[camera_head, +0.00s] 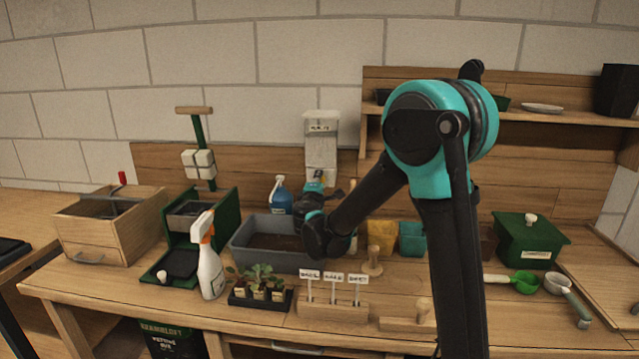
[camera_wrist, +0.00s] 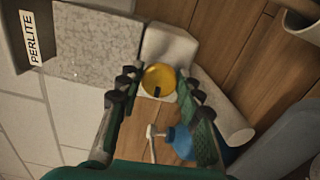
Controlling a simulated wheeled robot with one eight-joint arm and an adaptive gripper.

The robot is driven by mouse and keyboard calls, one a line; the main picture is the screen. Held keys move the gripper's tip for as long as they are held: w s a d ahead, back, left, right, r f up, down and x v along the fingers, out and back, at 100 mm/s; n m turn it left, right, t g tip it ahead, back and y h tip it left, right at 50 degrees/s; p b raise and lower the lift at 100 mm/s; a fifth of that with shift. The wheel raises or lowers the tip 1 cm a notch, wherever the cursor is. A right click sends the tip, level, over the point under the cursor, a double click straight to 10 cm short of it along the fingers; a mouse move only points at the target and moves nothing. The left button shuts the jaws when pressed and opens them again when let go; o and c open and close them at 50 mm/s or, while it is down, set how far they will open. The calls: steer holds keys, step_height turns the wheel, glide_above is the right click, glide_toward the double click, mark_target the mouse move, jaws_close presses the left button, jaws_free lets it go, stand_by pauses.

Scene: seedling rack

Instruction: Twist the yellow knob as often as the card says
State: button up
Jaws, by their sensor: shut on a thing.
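The yellow knob (camera_wrist: 160,76) is round, with a dark slot or mark on its lower part. It sits on the front of a grey-white dispenser (camera_head: 321,150) on the back wall; in the wrist view the dispenser's speckled body (camera_wrist: 95,45) carries a PERLITE label (camera_wrist: 32,36). My gripper (camera_wrist: 158,84) has one finger on each side of the knob and is shut on it. In the head view my gripper (camera_head: 316,184) is at the dispenser's lower end and mostly hides the knob. I cannot pick out a card with a readable count.
A grey tub (camera_head: 240,254) with dark soil stands below the dispenser. A blue bottle (camera_head: 279,198), a white spray bottle (camera_head: 210,270), a seedling tray (camera_head: 238,300) and a label holder (camera_head: 332,312) are nearby. A shelf (camera_head: 540,117) is at the right.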

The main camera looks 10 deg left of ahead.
steer(key=shift+m, duration=0.3)
steer(key=o, duration=1.1)
steer(key=shift+o, duration=0.2)
steer(key=s, duration=1.2)
steer(key=shift+a, duration=0.2)
